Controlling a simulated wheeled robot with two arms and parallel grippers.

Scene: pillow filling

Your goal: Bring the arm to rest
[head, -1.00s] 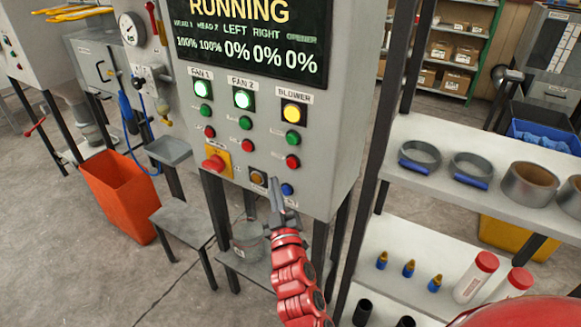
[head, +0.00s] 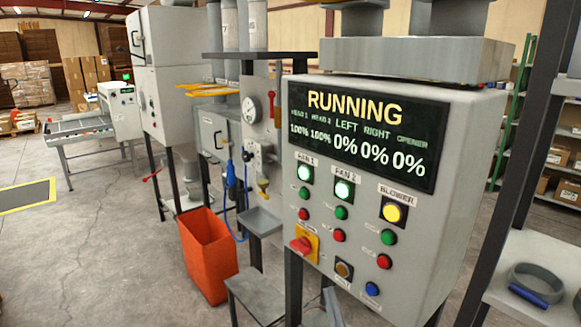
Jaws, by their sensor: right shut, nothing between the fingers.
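The grey control box (head: 440,240) stands at centre right, with its screen (head: 362,135) reading RUNNING, 100% for both heads and 0% for left, right and opener. Only the grey tip of my right gripper (head: 332,305) shows at the bottom edge, below the box's lower buttons. It is shut and empty. The rest of my right arm is out of the picture. My left gripper is not in view.
An orange bin (head: 207,258) stands on the floor left of the box, next to a small grey bench (head: 255,298). A shelf (head: 525,255) with a clamp ring (head: 537,283) is close on the right. Open concrete floor lies at the left.

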